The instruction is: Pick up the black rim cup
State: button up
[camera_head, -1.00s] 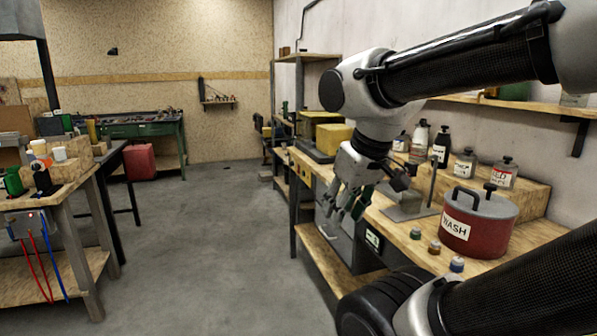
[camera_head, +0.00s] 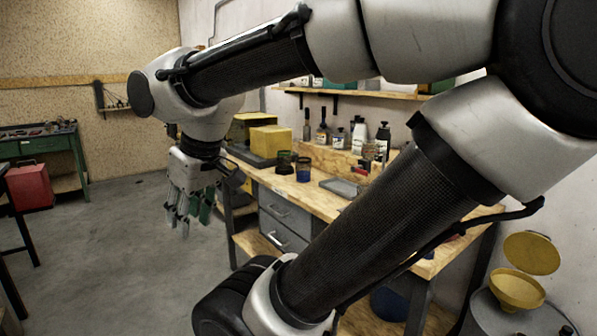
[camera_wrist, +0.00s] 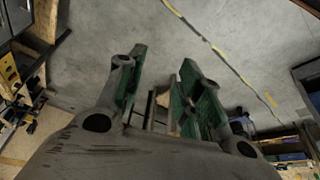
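Two small dark cups stand side by side on the wooden workbench (camera_head: 322,203) in the head view. The left cup (camera_head: 285,162) looks greenish and dark, and the right cup (camera_head: 303,169) looks bluish. They are too small to tell for sure which one has the black rim. My gripper (camera_head: 184,224) hangs fingers down over the floor, left of the bench and apart from both cups. In the wrist view my gripper (camera_wrist: 162,75) has its green-padded fingers apart with nothing held between them. No cup is recognisable in the wrist view.
A grey tray (camera_head: 341,187) lies right of the cups. Bottles (camera_head: 358,137) stand on a raised block behind, and a yellow box (camera_head: 271,140) is left of them. The floor (camera_head: 120,240) left of the bench is clear.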

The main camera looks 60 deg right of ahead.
aim_at(303, 164)
jog(key=i+z, duration=0.25)
jog(key=z, duration=0.25)
jog(key=i+j+z, duration=0.1)
jog(key=i+z, duration=0.15)
jog(key=z, duration=0.25)
jog(key=i+z, duration=0.25)
jog(key=z, duration=0.15)
jog(key=i+z, duration=0.2)
jog(key=z, duration=0.25)
jog(key=i+j+z, duration=0.2)
jog(key=z, duration=0.2)
